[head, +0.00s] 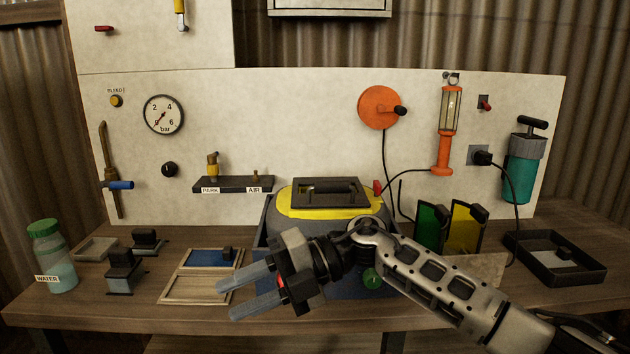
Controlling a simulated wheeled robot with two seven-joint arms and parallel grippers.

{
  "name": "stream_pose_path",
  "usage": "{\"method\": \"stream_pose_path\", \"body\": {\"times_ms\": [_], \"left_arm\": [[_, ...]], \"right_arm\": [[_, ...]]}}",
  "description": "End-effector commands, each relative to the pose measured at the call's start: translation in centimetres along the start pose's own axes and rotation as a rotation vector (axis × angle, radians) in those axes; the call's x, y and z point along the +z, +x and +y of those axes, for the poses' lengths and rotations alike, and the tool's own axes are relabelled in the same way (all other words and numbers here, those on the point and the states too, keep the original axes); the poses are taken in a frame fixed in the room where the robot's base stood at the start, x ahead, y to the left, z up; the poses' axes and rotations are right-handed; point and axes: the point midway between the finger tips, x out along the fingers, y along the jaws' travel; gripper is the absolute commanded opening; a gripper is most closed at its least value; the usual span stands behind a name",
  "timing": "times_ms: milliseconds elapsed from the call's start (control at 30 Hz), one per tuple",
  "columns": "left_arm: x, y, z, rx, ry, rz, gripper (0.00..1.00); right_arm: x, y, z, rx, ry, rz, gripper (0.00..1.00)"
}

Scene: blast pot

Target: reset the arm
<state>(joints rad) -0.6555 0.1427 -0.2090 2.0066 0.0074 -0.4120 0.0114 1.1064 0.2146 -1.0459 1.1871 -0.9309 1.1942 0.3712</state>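My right arm reaches in from the lower right, across the front of the workbench. My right gripper (229,298) points left, with its two grey fingers apart and nothing visible between them. It shows in front of the blast pot (320,213), a dark box with a yellow top and a black handled lid. The arm and gripper hide much of the pot's front. A green round knob (371,278) shows just below my wrist. My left gripper is not in view.
A framed panel with a blue section (210,257) lies left of the pot. A water bottle (50,255) stands far left, near small dark blocks (123,275). Green (431,226) and yellow (464,229) plates and a dark tray (570,274) are at right.

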Motion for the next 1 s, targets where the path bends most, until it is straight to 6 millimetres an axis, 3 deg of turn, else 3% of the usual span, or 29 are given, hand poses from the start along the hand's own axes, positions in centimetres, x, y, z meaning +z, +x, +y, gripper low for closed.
{"method": "stream_pose_path", "body": {"times_ms": [33, 100, 267, 367, 467, 567, 700, 800, 900, 1000], "left_arm": [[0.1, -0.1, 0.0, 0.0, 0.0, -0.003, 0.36], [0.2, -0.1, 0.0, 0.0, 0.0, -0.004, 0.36], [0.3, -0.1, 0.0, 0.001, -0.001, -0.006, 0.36], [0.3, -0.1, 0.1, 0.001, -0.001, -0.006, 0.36], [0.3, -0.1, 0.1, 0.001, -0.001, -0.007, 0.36], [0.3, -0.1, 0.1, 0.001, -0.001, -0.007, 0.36], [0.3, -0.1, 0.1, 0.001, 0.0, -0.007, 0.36], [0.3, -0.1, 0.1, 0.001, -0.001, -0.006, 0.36], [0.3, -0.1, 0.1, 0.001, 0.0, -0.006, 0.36], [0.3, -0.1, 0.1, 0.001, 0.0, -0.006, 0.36]], "right_arm": [[-0.6, 1.4, -0.2, 0.16, 0.052, -0.028, 0.35], [-0.8, 2.1, -0.1, 0.36, 0.129, -0.099, 0.35], [-0.4, 0.3, -2.1, 0.755, 0.38, -0.33, 0.35], [-0.3, -2.1, -5.6, 0.948, 0.579, -0.508, 0.35], [-1.1, -4.7, -11.0, 1.089, 0.805, -0.705, 0.35], [-3.5, -6.9, -17.6, 1.178, 1.053, -0.908, 0.35], [-9.2, -8.7, -26.4, 1.21, 1.384, -1.158, 0.35], [-13.7, -9.2, -31.0, 1.189, 1.583, -1.295, 0.35], [-17.7, -9.2, -34.1, 1.154, 1.733, -1.388, 0.35], [-20.3, -9.1, -35.8, 1.123, 1.828, -1.443, 0.35]]}}
